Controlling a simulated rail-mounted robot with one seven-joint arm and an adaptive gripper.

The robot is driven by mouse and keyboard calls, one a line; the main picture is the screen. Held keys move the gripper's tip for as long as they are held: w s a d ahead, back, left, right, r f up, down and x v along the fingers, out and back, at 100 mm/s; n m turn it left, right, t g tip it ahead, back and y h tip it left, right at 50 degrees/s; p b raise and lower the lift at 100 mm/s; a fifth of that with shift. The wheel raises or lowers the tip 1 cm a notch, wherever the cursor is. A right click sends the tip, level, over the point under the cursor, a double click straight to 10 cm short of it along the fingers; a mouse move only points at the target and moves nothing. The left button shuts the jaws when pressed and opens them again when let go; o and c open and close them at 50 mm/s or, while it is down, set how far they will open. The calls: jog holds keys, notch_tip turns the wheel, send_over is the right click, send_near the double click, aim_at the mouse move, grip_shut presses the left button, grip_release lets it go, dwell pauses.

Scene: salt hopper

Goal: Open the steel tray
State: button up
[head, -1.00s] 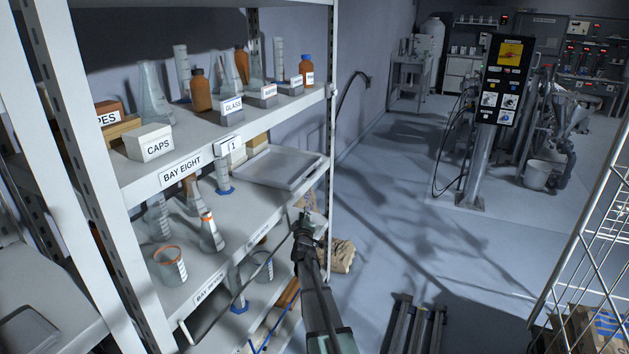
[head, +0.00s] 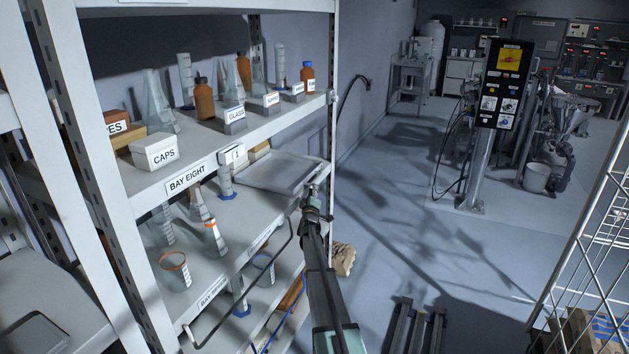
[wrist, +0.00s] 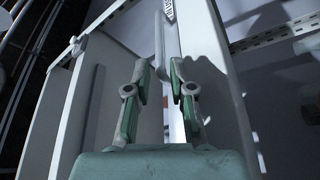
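A shallow pale grey tray (head: 262,172), the only tray on the Bay Eight shelf, lies at that shelf's right end. I cannot tell from its look whether it is steel. My gripper (head: 316,184) is at the tray's near right corner; whether it touches the tray is unclear. In the wrist view my gripper (wrist: 159,74) has its two green-padded fingers apart. A thin pale upright strip (wrist: 159,38) shows between and beyond the fingertips. It may be the tray's rim, and the fingers are not closed on it.
Glass flasks, a cylinder (head: 225,183) and an orange-rimmed beaker (head: 174,272) stand left of the tray. A shelf post (head: 332,130) rises close to my gripper. A thin bent bar (head: 240,290) runs along the shelf front. The floor (head: 400,220) to the right is open.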

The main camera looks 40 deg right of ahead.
aim_at(315, 180)
jog(key=p+x, duration=0.1)
jog(key=x, duration=0.5)
jog(key=shift+w+d, duration=0.2)
jog(key=shift+w, duration=0.05)
grip_shut()
